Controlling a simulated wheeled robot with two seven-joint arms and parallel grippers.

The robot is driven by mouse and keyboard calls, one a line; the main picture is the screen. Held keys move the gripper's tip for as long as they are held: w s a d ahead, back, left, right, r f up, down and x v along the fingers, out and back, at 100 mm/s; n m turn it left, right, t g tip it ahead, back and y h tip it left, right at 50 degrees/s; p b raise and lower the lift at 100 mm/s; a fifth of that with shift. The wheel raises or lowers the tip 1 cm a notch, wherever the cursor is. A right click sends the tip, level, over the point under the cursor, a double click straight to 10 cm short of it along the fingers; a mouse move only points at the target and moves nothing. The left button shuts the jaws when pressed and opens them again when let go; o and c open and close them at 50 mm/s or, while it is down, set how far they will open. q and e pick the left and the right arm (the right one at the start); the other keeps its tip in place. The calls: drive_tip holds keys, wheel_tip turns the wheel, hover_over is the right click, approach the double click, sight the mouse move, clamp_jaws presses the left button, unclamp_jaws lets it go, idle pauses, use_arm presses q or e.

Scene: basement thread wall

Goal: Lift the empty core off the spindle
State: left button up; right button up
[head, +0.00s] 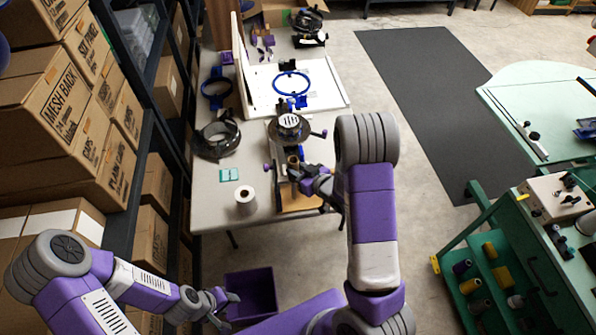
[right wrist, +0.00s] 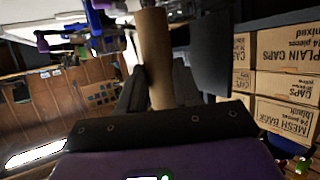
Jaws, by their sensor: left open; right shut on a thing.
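The empty core is a brown cardboard tube (head: 293,161), small in the head view at the near end of the machine on the table. In the right wrist view the core (right wrist: 153,58) stands between my dark fingers. My right gripper (head: 298,170) is shut on it; the fingers also show in the right wrist view (right wrist: 156,92). The spindle is hidden, and I cannot tell whether the core is still around it. My left gripper (head: 226,303) is open and empty, low at the bottom left, beside a purple bin (head: 262,290).
A white roll (head: 246,203) and a teal card (head: 229,174) lie on the table (head: 215,212) left of the machine (head: 288,128). Blue hoops and a black ring stand farther back. Shelves with cardboard boxes (head: 60,110) line the left. Open floor lies to the right.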

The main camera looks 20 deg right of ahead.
drive_tip(key=shift+r, duration=0.6)
wheel_tip(320, 180, up, 4)
drive_tip(key=p, duration=0.3)
